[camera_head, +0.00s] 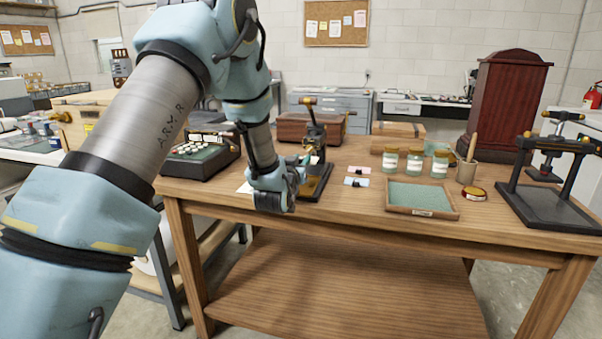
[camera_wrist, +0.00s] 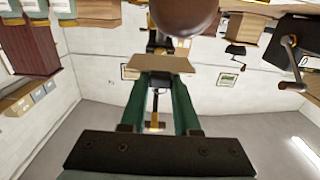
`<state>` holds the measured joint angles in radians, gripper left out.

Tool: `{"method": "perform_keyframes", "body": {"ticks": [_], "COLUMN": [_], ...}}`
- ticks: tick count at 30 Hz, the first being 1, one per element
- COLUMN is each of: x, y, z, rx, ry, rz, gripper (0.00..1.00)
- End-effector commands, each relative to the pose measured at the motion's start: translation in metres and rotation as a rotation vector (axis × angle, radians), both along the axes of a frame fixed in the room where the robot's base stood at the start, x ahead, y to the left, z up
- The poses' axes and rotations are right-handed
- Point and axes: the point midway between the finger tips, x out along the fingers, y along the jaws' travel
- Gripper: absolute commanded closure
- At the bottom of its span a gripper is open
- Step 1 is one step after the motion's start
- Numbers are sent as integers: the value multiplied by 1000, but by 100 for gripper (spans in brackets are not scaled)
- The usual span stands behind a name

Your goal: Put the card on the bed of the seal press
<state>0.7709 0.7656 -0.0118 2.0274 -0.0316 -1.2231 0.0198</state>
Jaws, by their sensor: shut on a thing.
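My gripper (camera_wrist: 160,78) has green fingers and is shut on a tan card (camera_wrist: 160,63), held crosswise at the fingertips in the wrist view. The seal press (camera_head: 316,150), with a dark base and an upright lever with a knob, stands on the wooden table in the head view. My gripper is just left of it and partly covers it. In the wrist view, parts of the press (camera_wrist: 157,40) show behind the card, with a round brown knob (camera_wrist: 185,14) close by.
A typewriter-like box (camera_head: 200,155) stands left.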

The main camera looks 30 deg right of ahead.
Motion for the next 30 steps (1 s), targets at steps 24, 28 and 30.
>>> {"method": "perform_keyframes", "body": {"ticks": [24,28,30], "x": [0,0,0], "y": [0,0,0], "z": [-46,-49,-51], "rx": [0,-1,-1], "ry": [0,-1,-1], "rz": [0,0,0], "gripper": [100,100,100]}}
